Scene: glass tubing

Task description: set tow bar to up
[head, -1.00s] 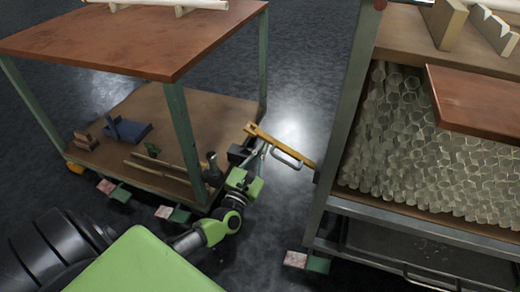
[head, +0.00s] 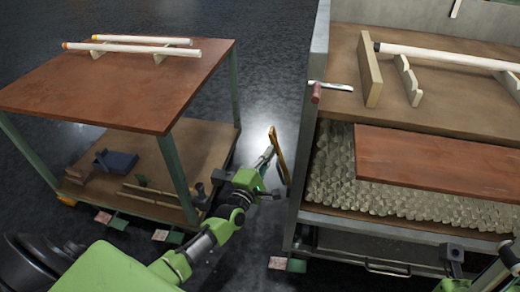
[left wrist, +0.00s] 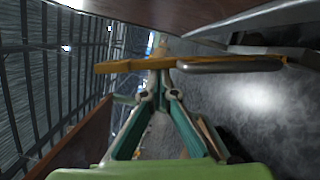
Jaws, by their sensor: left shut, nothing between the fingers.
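The tow bar is a yellow bar (head: 278,150) with a grey handle, in the gap between the cart at left and the glass-tube rack at right. In the head view it stands steeply, close to upright, by the rack's left side. In the left wrist view the yellow bar (left wrist: 120,67) and its grey handle (left wrist: 230,65) cross just beyond my fingertips. My left gripper (head: 266,157) is shut and empty, its tips right at the bar; I cannot tell whether they touch. My right wrist shows at the lower right of the head view; its fingers are hidden.
The cart (head: 120,92) has a brown top with white tubes (head: 130,48) and a lower shelf with tools.

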